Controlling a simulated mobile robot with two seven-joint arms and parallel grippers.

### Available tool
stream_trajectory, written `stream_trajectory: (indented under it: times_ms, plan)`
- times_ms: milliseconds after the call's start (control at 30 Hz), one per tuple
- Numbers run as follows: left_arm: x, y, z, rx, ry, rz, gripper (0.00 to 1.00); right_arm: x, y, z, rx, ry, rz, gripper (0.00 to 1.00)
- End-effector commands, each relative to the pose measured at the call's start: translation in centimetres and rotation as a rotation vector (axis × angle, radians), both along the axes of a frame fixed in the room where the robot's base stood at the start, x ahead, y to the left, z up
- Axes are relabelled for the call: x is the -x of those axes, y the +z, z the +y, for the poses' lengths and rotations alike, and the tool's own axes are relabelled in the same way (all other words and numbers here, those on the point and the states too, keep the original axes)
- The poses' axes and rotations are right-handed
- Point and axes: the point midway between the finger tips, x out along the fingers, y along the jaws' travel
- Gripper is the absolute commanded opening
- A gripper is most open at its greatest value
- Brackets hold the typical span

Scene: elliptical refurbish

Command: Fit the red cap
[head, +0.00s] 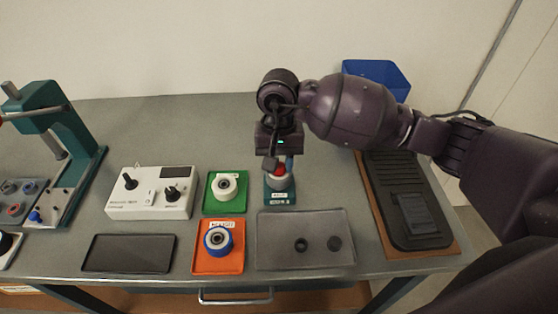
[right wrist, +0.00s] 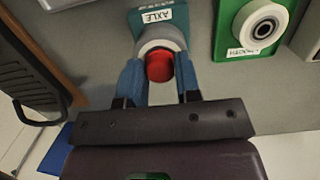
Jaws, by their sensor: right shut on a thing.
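The red cap (right wrist: 160,67) is between the blue fingers of my right gripper (right wrist: 159,80) in the right wrist view. In the head view my right gripper (head: 279,166) points down over the teal axle stand (head: 280,198), and a little of the red cap (head: 279,171) shows. The stand, labelled AXLE, also shows in the right wrist view (right wrist: 176,16). A pale round part (right wrist: 157,38) sits on the stand, right beside the cap. Whether the cap touches or is seated on it cannot be told. My left gripper is not in view.
A green tray (head: 211,208) with a white wheel and an orange tray (head: 205,266) with a blue wheel stand to the left. A grey tray (head: 320,258) with two dark rings lies in front. A control box (head: 150,205), a press (head: 60,140) and a blue bin (head: 375,70) stand around.

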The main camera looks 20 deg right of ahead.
Motion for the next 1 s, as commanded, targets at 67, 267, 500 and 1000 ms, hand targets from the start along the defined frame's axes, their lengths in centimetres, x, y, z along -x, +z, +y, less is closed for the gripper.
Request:
stream_trajectory:
  times_ms: [67, 267, 500, 1000]
  plan:
    - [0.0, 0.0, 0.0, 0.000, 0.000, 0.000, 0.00, 0.0, -0.1, 0.0, 0.001, -0.001, 0.002, 0.09]
    - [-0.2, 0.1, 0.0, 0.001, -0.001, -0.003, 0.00, 0.0, -0.1, 0.0, 0.001, -0.001, 0.002, 0.54]
    - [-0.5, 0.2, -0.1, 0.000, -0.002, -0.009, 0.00, 0.0, -0.1, 0.0, 0.001, -0.001, 0.001, 0.61]
    - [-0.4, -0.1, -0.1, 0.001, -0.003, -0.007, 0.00, -0.7, 5.5, -0.2, 0.001, 0.000, -0.002, 0.61]
